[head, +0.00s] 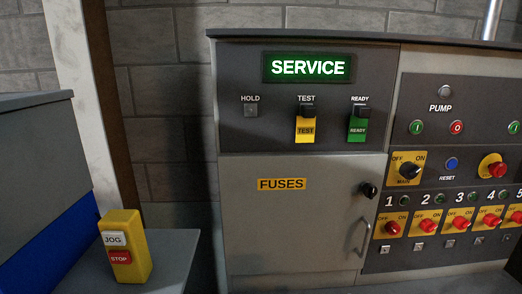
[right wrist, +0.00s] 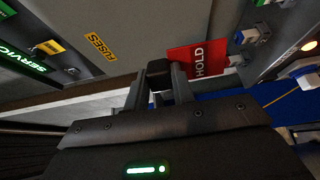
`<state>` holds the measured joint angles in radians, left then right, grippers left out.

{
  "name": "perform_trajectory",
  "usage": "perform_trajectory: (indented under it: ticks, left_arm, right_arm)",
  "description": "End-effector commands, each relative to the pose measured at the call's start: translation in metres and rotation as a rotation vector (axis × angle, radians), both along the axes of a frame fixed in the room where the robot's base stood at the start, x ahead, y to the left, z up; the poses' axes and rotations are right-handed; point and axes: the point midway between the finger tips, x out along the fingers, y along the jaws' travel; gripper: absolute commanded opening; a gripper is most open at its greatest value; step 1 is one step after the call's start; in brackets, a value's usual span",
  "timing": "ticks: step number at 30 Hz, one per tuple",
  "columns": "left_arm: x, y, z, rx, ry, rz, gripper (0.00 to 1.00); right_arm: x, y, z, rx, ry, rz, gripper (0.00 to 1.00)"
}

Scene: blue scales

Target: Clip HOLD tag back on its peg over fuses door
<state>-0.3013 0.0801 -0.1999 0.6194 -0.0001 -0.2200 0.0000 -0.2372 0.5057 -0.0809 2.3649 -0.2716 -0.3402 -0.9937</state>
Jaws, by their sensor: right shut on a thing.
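The fuses door (head: 300,220) is shut below the SERVICE sign in the head view. Above it, the HOLD peg (head: 250,110) is bare under its label. In the right wrist view, the red HOLD tag (right wrist: 197,66) is tilted, its lettering running along its edge. My right gripper (right wrist: 159,80) is shut on the tag's black clip part, and the red plate sticks out to the right of the fingers. The bare peg (right wrist: 72,70) shows small at the left there, apart from the tag. Neither gripper shows in the head view.
A yellow TEST tag (head: 305,128) and a green READY tag (head: 357,128) hang right of the HOLD peg. A black knob (head: 369,190) and a handle sit on the door's right side. A yellow JOG/STOP box (head: 125,247) stands on the lower left ledge.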

Motion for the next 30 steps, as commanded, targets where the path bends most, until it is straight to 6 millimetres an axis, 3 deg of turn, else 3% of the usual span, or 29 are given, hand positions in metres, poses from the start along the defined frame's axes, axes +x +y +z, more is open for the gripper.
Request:
perform_trajectory:
  ticks: [4,8,20,30]
  left_arm:
    - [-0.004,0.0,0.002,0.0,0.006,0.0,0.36]
    - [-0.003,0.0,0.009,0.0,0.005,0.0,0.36]
    - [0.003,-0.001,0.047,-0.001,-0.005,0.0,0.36]
    - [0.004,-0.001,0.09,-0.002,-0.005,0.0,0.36]
  right_arm:
    - [0.003,0.001,0.007,-0.008,-0.009,0.005,0.0]
    - [0.016,0.01,0.039,-0.044,-0.044,0.036,0.0]
    - [0.071,0.091,0.203,-0.258,-0.222,0.209,0.0]
    - [0.1,0.199,0.34,-0.534,-0.41,0.25,0.0]
